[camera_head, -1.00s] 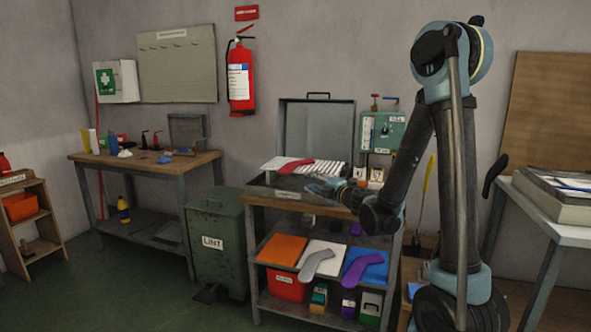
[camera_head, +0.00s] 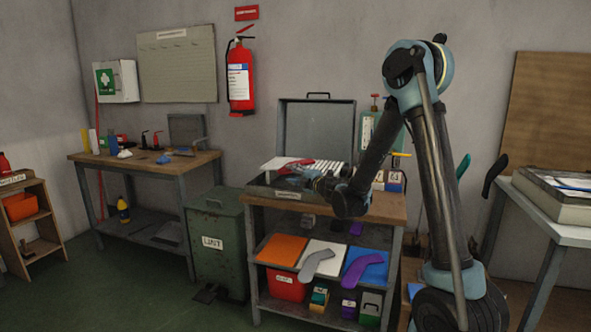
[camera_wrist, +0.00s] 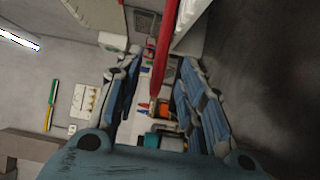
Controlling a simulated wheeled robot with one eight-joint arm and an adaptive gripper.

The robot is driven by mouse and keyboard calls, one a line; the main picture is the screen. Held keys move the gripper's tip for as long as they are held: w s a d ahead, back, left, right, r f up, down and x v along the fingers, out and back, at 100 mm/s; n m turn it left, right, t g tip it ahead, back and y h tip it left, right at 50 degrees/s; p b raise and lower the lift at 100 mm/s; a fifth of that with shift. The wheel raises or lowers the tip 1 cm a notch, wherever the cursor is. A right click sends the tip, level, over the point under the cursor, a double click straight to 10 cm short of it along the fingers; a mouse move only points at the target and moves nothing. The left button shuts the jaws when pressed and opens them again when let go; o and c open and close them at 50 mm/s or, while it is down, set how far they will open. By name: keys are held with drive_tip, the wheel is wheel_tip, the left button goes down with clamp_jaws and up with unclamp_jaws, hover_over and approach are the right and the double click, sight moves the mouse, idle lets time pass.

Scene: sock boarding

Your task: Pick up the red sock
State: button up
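The red sock (camera_head: 299,163) lies on the white slatted top of the flat metal case on the middle bench. My gripper (camera_head: 288,174) is low over the near side of that case, close to the sock and partly in front of it. In the wrist view, the red sock (camera_wrist: 165,45) appears as a narrow red strip running down from the top edge between the fingers. The gripper (camera_wrist: 163,95) is open there, with a blue-grey finger on each side and a gap around the strip. Whether either finger touches the sock cannot be told.
The case's raised lid (camera_head: 318,125) stands behind the sock. A green box (camera_head: 368,140) is to the right, partly behind my arm. A grey sock (camera_head: 317,264) and a purple sock (camera_head: 362,268) lie on the shelf below. A green LINT bin (camera_head: 213,240) stands left.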

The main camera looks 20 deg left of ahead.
sight(288, 171)
drive_tip(key=x, duration=0.4)
drive_tip(key=shift+w+a+f, duration=0.1)
drive_tip(key=shift+w+a, duration=0.15)
drive_tip(key=shift+a, duration=0.05)
clamp_jaws()
